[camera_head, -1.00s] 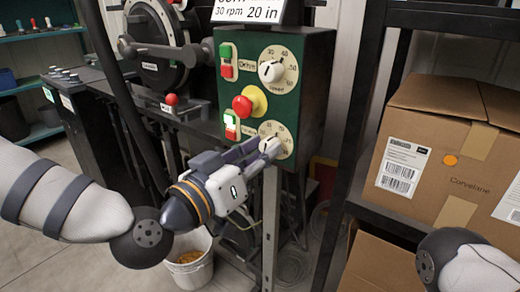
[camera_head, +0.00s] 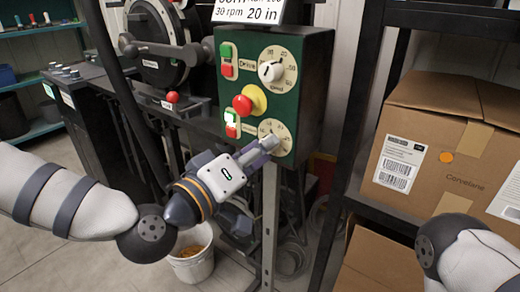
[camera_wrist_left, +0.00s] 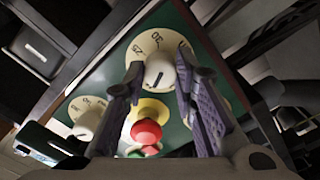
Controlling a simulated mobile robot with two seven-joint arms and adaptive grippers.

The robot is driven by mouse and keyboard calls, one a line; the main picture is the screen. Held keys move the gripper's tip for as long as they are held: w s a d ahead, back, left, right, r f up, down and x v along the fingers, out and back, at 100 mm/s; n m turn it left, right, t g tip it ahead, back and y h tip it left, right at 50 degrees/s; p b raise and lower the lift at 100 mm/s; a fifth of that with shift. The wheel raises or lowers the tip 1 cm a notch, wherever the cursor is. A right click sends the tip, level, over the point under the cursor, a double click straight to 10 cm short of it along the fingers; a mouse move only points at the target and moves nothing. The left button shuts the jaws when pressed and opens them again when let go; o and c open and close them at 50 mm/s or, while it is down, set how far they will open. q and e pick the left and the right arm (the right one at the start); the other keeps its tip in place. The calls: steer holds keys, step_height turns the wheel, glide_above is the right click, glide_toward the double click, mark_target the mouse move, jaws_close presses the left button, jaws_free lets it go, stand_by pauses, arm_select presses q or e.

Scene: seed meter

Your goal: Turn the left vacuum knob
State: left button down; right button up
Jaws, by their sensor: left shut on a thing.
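The lower dial (camera_head: 280,135) shows around the fingertips. My left gripper (camera_head: 262,148) is at the lower dial, its wrist rolled. In the left wrist view the white vacuum knob (camera_wrist_left: 160,73) sits between the two fingers of my left gripper (camera_wrist_left: 163,80), which is shut on it. My right gripper is out of view; only part of that arm shows at the right edge.
A red mushroom button on a yellow collar (camera_head: 243,104) sits left of the dials, with lit green and red switches (camera_head: 231,122) close by. A metal post (camera_head: 270,225) stands below the panel. Cardboard boxes (camera_head: 440,160) fill the shelf at right. A white bucket (camera_head: 192,255) is on the floor.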

arm_select(q)
steer(key=shift+f, duration=0.1)
stand_by(0.3)
steer(key=c, duration=1.3)
jaws_free()
steer(key=v, duration=0.7)
steer(key=shift+s, duration=0.2)
steer(key=shift+a, duration=0.15)
